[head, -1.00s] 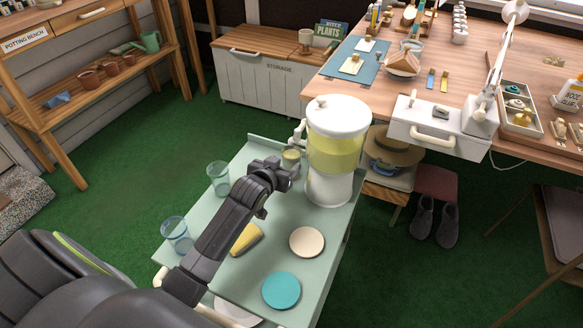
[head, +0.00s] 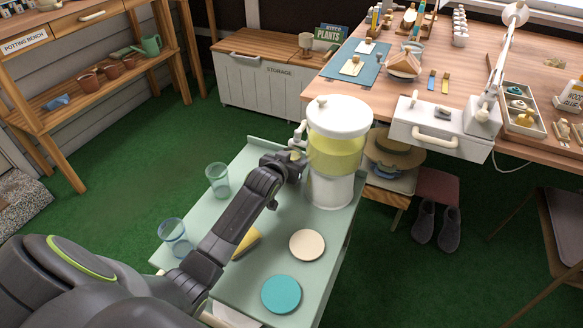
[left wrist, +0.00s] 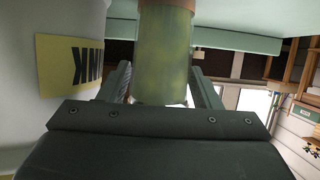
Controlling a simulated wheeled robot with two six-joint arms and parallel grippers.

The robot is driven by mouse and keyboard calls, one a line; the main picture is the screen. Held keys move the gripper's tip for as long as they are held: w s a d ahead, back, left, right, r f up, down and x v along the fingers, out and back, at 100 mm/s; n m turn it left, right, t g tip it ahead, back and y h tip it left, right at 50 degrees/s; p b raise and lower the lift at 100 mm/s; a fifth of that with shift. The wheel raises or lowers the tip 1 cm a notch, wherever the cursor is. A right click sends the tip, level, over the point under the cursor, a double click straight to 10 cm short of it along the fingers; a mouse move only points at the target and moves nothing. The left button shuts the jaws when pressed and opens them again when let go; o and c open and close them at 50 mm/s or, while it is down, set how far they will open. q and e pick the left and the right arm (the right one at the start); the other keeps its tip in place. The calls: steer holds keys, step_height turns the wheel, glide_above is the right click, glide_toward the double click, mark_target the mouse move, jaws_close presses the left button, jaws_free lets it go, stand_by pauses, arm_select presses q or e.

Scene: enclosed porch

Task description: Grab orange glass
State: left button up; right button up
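A glass with yellow-green contents (left wrist: 163,55) stands between the two fingers of my left gripper in the left wrist view, which is upside down. An orange-brown band (left wrist: 167,4) shows at the glass's table end. The fingers of my left gripper (head: 292,165) flank the glass closely; whether they press on it is unclear. In the head view the gripper mostly hides the glass, beside the drink dispenser (head: 338,150) on the pale green cart (head: 262,300). I cannot tell whether this is the orange glass. My right gripper is not in view.
Two clear empty glasses, one farther back (head: 217,180) and one nearer (head: 173,236), stand at the cart's left side. The dispenser is close on the gripper's right.

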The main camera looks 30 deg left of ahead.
arm_select(q)
steer(key=c, duration=0.7)
steer(key=shift+c, duration=1.1)
steer(key=shift+r, duration=0.15)
